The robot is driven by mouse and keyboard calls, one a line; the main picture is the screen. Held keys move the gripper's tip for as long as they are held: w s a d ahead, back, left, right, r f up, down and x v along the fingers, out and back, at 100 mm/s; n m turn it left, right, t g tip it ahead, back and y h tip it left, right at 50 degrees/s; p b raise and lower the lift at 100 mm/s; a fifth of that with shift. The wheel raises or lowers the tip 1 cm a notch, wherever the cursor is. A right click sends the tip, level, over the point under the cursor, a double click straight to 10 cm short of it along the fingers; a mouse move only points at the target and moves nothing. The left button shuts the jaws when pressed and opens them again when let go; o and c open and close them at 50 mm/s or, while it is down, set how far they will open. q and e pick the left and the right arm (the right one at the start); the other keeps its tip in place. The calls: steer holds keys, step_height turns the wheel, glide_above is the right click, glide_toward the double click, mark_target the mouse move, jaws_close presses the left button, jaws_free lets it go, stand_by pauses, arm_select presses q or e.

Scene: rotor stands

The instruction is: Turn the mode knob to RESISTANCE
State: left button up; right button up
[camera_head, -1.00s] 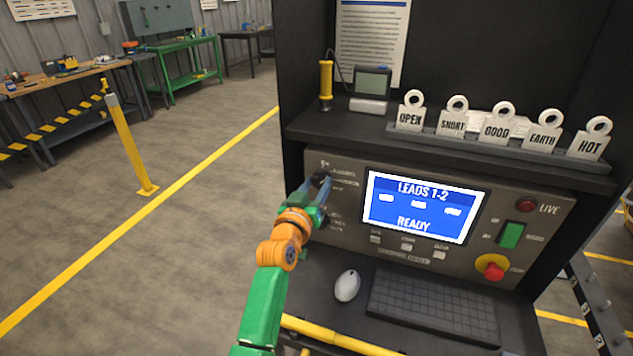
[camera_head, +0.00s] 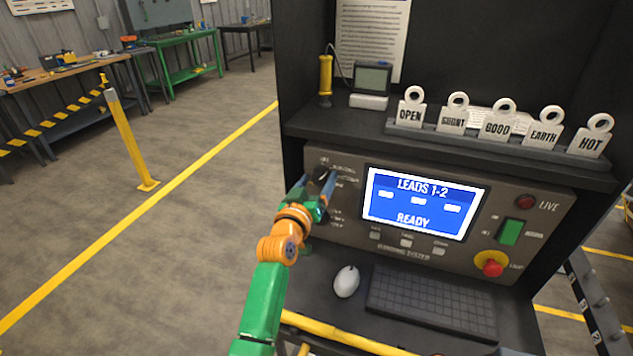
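The grey control panel (camera_head: 518,269) fills the middle of the view. The dark mode knob (camera_head: 322,173) is on its upper left, partly hidden by my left gripper; I cannot tell where it points, and the small labels around it are too blurred to read. My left gripper (camera_head: 318,179) is at the knob, with one blue finger on each side and a visible gap between them. It looks open, and I cannot tell whether a finger touches the knob. The screen (camera_head: 425,205) reads LEADS 1-2 and READY. My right gripper is not in view.
A red stop button (camera_head: 492,268) and a green switch (camera_head: 511,232) are on the panel's right. A mouse (camera_head: 346,281) and keyboard (camera_head: 433,305) lie below. Tags including OPEN (camera_head: 411,112) and HOT (camera_head: 593,142) stand on the shelf above. A yellow post (camera_head: 130,145) stands left.

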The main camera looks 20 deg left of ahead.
arm_select(q)
steer(key=s, duration=0.7)
steer(key=shift+b, duration=0.35)
